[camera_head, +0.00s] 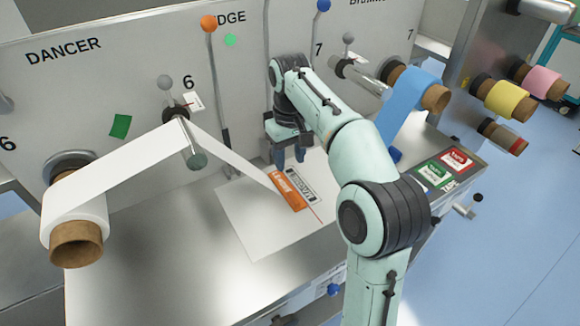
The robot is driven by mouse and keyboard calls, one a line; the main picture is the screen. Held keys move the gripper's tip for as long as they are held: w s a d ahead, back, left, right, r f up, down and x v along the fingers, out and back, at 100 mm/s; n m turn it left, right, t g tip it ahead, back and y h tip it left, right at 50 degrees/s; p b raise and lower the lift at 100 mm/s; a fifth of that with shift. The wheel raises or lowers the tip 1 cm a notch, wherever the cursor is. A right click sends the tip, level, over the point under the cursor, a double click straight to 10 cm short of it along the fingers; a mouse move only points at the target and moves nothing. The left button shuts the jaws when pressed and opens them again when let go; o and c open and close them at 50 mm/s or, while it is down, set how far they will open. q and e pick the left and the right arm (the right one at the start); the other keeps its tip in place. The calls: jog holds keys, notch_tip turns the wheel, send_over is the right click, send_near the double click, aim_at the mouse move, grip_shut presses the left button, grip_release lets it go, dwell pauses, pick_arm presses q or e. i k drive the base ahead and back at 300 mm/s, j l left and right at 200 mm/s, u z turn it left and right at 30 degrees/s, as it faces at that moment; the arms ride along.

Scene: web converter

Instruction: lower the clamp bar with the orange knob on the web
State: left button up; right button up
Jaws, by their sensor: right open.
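The orange knob (208,24) tops a thin dark bar (219,95) that stands upright along the grey panel. The bar's lower end is close to the web at the back of the table; I cannot tell whether they touch. The white web (125,165) runs from a roll on the left over a roller (195,158), then down to an orange label (287,190) on the table. My right gripper (289,160) is open, its dark fingers pointing down just above the table behind the label. It is right of the bar and well below the knob. My left gripper is out of view.
A second upright bar with a blue knob (322,5) is to the right, partly behind my right arm. A blue roll (412,90) and grey-knobbed levers (165,82) project from the panel. Red (456,160) and green (433,175) cards lie on the right. The table's front left (150,270) is clear.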

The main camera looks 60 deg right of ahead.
aim_at(208, 23)
jog(key=k, duration=1.5)
